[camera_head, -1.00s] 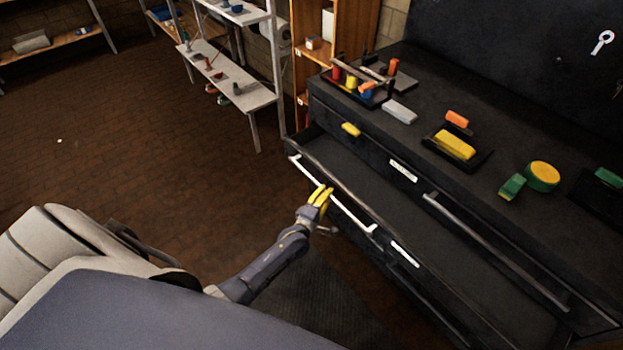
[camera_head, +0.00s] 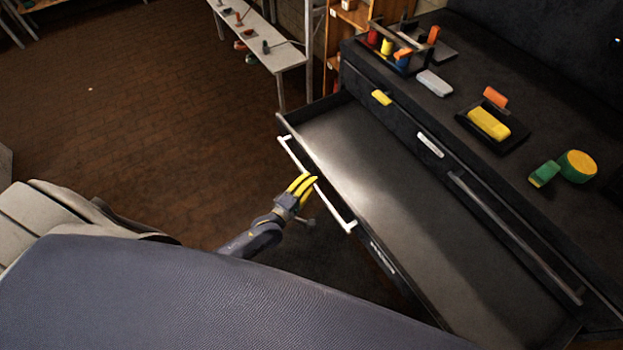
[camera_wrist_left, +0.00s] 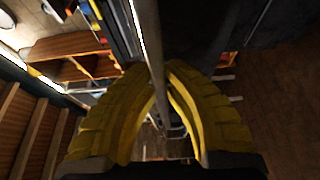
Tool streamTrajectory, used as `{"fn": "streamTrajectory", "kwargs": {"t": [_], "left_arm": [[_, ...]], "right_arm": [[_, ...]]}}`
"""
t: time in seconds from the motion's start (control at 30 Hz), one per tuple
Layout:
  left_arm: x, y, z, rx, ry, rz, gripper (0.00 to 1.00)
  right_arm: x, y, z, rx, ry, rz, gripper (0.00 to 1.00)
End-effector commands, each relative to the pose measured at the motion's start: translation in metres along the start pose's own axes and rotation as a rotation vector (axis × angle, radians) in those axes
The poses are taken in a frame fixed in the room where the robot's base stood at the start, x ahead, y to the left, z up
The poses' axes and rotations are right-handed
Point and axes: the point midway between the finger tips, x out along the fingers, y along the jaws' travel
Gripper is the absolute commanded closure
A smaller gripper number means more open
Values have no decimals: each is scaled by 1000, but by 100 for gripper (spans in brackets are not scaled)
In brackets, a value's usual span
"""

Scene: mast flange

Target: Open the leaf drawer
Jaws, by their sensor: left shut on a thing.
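The black leaf drawer (camera_head: 385,185) stands pulled out from the dark cabinet, and its interior looks empty. A pale bar handle (camera_head: 335,208) runs along its front. My left gripper (camera_head: 303,184), with yellow fingers, is shut on this handle near its middle. In the left wrist view the handle bar (camera_wrist_left: 150,50) passes between the two yellow fingers (camera_wrist_left: 160,85). My right gripper is not in view.
On the cabinet top are a black caddy (camera_head: 400,62) with coloured items, a grey block (camera_head: 434,83), a yellow block (camera_head: 489,123) in a black tray, and a green-yellow roll (camera_head: 577,166). An upper drawer handle (camera_head: 515,238) is close behind. Brick floor (camera_head: 150,130) is clear at left.

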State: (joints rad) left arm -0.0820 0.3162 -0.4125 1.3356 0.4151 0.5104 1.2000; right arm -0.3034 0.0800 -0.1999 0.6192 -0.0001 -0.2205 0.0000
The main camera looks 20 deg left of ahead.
Motion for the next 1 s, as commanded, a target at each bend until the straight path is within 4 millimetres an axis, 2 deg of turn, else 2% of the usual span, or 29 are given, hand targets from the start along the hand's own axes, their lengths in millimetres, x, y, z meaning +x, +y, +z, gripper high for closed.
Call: {"fn": "streamTrajectory", "kwargs": {"t": [0.2, 0.23, 0.4, 0.43, 0.77, 1.0], "left_arm": [[0, 0, -3, 1, 4, 1, 100], [0, 0, -3, 1, 4, 1, 87], [0, 0, -2, 1, 3, 1, 67], [0, 0, -2, 1, 3, 0, 66], [-5, 0, -1, 0, 2, 0, 66], [-39, -1, -1, 0, 1, -3, 66]], "right_arm": [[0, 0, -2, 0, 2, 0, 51], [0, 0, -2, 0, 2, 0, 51], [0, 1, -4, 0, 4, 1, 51], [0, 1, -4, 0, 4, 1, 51], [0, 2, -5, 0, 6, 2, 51], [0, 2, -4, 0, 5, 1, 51]]}}
